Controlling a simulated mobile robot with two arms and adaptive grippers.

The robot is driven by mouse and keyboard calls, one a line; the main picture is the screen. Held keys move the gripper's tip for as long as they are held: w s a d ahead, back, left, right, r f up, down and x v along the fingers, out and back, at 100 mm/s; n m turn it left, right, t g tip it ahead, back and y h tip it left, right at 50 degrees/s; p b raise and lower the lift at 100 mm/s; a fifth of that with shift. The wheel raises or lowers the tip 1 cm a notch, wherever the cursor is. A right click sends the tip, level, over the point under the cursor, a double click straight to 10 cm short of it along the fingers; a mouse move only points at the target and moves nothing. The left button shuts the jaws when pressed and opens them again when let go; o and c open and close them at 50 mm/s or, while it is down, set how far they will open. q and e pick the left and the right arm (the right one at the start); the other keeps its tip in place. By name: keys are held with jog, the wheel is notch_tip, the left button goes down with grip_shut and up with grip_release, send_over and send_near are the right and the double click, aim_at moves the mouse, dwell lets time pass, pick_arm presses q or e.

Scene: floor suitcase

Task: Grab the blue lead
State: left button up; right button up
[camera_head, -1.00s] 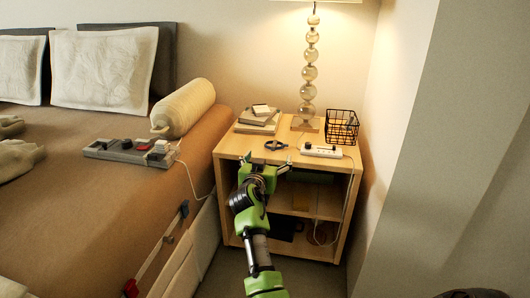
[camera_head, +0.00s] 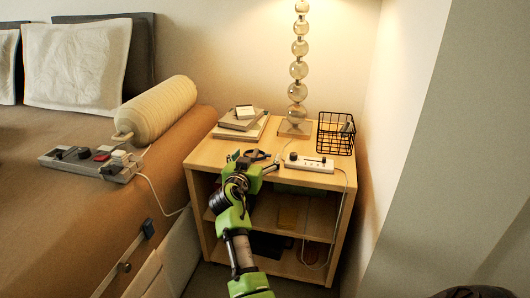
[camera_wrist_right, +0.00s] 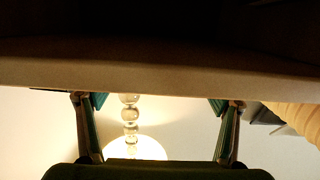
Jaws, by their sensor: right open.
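My right gripper (camera_head: 254,164) is open and empty at the front edge of the wooden nightstand (camera_head: 205,158). In the right wrist view its two spread fingers (camera_wrist_right: 157,103) show with the pale nightstand edge (camera_wrist_right: 160,77) across them. A dark looped item (camera_head: 256,154) lies on the nightstand top just behind the fingers. It may be a coiled lead, but I cannot tell that it is blue. My left gripper is out of view.
On the nightstand stand a lamp (camera_head: 297,91), stacked books (camera_head: 241,124), a white power strip (camera_head: 308,162) and a black wire basket (camera_head: 336,134). A white cord hangs at the right.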

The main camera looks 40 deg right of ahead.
jog(key=shift+w+d, duration=0.1)
jog(key=shift+w, duration=0.15)
jog(key=shift+s, duration=0.1)
jog(key=c, duration=1.2)
jog(key=shift+o, duration=0.2)
jog(key=shift+r, duration=0.1)
